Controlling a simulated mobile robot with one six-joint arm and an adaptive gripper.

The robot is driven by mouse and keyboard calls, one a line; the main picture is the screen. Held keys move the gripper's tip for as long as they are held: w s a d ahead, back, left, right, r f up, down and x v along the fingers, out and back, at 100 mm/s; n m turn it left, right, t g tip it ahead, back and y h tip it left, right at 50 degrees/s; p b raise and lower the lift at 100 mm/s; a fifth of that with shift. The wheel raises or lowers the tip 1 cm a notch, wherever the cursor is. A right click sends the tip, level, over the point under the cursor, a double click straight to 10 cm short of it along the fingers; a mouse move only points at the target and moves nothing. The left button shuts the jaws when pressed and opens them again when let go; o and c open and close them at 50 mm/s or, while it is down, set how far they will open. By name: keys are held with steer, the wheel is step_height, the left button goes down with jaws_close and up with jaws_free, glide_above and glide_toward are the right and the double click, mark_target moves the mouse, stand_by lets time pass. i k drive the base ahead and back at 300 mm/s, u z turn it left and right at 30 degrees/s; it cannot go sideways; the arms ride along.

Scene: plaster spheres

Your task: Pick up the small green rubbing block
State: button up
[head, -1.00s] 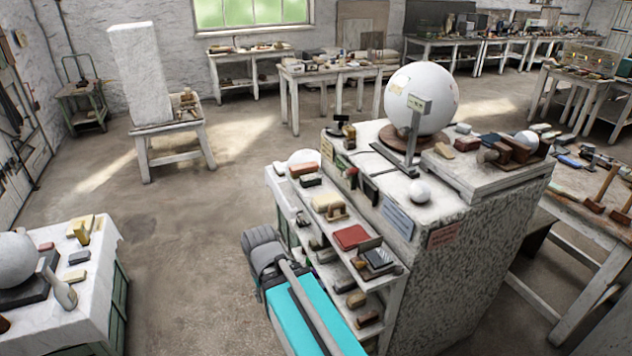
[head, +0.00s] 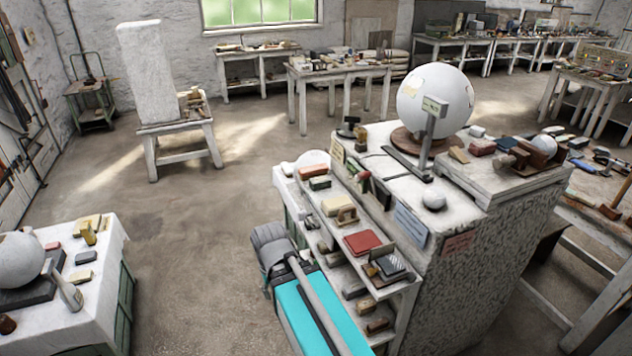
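A small dark green block (head: 320,183) lies on the top of the narrow shelf unit (head: 402,289), near its far end. It sits just in front of a reddish-brown block (head: 313,171) and looks like the green rubbing block. At this size I cannot tell its exact shape or whether the two touch. My gripper is not in view.
A speckled stone plinth (head: 470,290) beside the shelves bears a large white sphere (head: 435,98) and a small white ball (head: 434,201). Red blocks (head: 362,243) and other blocks crowd the shelves. A cloth-covered table (head: 95,300) stands at left. Floor between is clear.

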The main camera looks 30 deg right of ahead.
mark_target(320, 183)
steer(key=i, duration=0.9)
